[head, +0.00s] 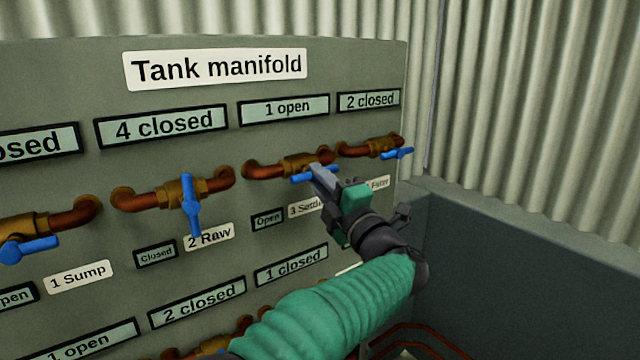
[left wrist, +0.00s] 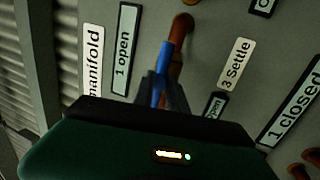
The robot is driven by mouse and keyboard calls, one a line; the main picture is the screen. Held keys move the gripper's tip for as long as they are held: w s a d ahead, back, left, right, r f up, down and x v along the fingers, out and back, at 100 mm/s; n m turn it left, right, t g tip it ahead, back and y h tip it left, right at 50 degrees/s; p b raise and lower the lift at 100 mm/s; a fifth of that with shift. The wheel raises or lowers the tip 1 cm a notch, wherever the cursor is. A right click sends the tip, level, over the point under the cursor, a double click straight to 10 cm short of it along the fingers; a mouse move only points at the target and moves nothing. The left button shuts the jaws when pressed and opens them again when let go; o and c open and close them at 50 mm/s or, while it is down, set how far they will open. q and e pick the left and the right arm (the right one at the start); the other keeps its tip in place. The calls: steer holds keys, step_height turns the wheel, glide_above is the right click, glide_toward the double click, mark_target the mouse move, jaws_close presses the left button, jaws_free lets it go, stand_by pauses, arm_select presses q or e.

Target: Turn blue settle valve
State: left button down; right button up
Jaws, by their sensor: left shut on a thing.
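The blue settle valve handle (head: 302,178) sits on a brass valve body with copper pipe, above the label "3 Settle" (head: 305,207). The handle lies roughly level, in line with the pipe. The display above it (head: 284,109) reads "1 open", and the small plate (head: 267,219) beside the label reads "Open". My left gripper (head: 316,174) is shut on this handle and hides its right part. In the left wrist view the blue handle (left wrist: 162,68) runs between the fingers, with the label "3 Settle" (left wrist: 235,64) to the right. My right gripper is not in view.
The 2 Raw valve handle (head: 191,207) hangs down to the left, beside a "Closed" plate (head: 156,254). The 1 Sump handle (head: 27,249) is at far left. Another blue handle (head: 398,153) is close on the right. A dark wall (head: 520,260) stands at right.

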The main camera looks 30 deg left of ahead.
arm_select(q)
steer(key=shift+f, duration=0.3)
steer(key=c, duration=1.3)
jaws_free()
steer(key=shift+r, duration=0.1)
steer(key=shift+c, duration=0.2)
steer(key=shift+r, duration=0.1)
steer(key=v, duration=1.7)
steer(key=shift+b, duration=0.45)
